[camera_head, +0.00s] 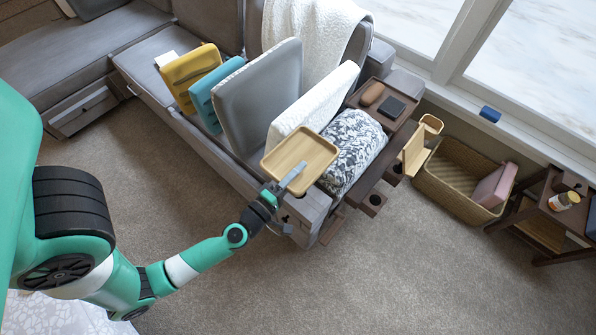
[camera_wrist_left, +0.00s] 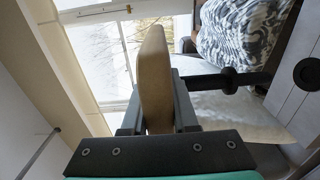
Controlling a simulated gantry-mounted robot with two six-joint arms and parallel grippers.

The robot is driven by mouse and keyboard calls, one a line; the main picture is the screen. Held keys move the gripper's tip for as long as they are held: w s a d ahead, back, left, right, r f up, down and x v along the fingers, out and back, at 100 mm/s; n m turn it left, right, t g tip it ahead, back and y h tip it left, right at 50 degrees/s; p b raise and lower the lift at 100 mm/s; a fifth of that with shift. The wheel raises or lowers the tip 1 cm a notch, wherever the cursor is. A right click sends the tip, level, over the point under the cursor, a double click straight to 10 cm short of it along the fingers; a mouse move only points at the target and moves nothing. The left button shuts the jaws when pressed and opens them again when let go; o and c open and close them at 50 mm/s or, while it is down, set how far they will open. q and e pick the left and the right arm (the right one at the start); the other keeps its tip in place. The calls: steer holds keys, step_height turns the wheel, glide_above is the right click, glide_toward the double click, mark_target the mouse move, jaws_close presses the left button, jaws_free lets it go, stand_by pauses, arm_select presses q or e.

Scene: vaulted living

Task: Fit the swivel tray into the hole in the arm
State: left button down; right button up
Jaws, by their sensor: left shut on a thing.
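The swivel tray (camera_head: 300,157) is a light wooden tray with a raised rim. My left gripper (camera_head: 291,180) is shut on its near edge and holds it by the near end of the grey sofa arm (camera_head: 310,206). In the left wrist view the tray (camera_wrist_left: 153,70) shows edge-on between the fingers (camera_wrist_left: 157,115). A dark rod with a round collar (camera_wrist_left: 228,80) reaches right from beside the tray, toward the grey arm surface. A dark round hole (camera_wrist_left: 308,72) shows in that surface, apart from the rod. My right gripper is not in view.
On the sofa lie a patterned cushion (camera_head: 353,148), a white cushion (camera_head: 318,100), a grey cushion (camera_head: 262,95), and yellow (camera_head: 190,75) and teal (camera_head: 210,97) pieces. A brown tray (camera_head: 393,105) stands behind. A wicker basket (camera_head: 450,190) is at right. The front carpet is clear.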

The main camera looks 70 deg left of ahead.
arm_select(q)
steer(key=shift+d+r, duration=0.1)
step_height(320, 180, down, 12)
steer(key=b, duration=1)
steer(key=shift+b, duration=0.4)
stand_by(0.4)
steer(key=c, duration=0.6)
jaws_free()
steer(key=shift+s+f, duration=0.1)
steer(key=shift+f, duration=0.1)
